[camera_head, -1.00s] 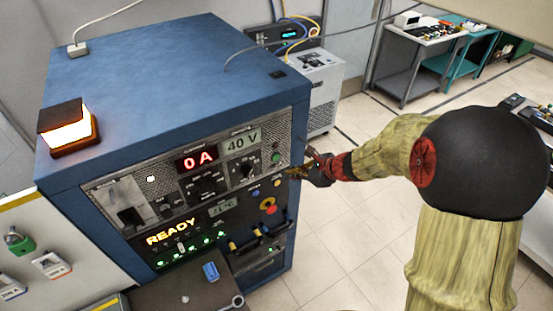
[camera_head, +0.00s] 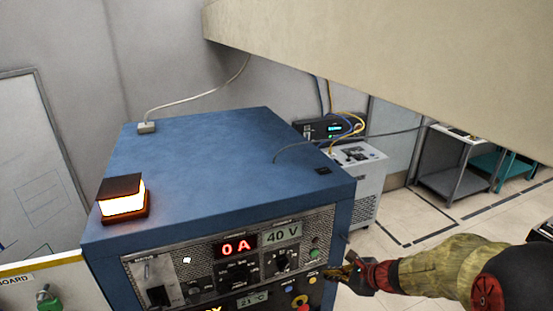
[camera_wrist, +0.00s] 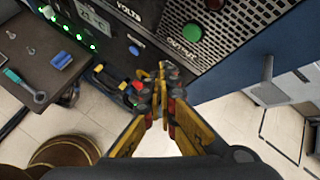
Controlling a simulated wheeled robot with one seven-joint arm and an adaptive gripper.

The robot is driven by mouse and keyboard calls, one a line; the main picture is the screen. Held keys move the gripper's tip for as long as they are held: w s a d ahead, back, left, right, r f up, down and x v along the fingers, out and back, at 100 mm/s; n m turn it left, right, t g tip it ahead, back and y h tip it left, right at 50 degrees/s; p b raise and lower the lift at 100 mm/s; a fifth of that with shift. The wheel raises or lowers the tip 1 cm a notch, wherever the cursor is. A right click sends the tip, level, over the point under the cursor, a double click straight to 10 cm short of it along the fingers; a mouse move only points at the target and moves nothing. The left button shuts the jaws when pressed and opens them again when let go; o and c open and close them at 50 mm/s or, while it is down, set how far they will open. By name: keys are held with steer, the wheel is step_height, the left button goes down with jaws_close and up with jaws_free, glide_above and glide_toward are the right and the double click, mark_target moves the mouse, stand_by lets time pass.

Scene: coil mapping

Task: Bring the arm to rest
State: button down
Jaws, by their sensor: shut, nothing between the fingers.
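My gripper (camera_head: 342,274) is at the right edge of the blue power cabinet's front panel (camera_head: 205,270), with my arm reaching in from the lower right. In the wrist view, the yellow fingers (camera_wrist: 160,80) are shut with nothing between them. They point toward the panel below the green OUTPUT button (camera_wrist: 191,35). I cannot tell how far the fingertips are from the panel; no contact is evident. The panel's displays read 0 A (camera_head: 236,248) and 40 V (camera_head: 282,233).
A lit orange lamp (camera_head: 123,200) stands on the cabinet top. A grey unit (camera_head: 368,180) stands behind the cabinet, and a grey workbench (camera_head: 447,165) is at the back right. In the wrist view, a dark shelf (camera_wrist: 45,75) holds a blue object at the left. Tiled floor is open at the right.

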steer(key=s+a+r+n+g+h+b, duration=0.1)
steer(key=s+n+h+b, duration=0.4)
steer(key=s+n+b, duration=1.1)
steer(key=s+n+g, duration=0.1)
steer(key=s+n, duration=0.7)
steer(key=s, duration=0.4)
steer(key=shift+a+r+h, duration=0.15)
steer(key=shift+h, duration=0.15)
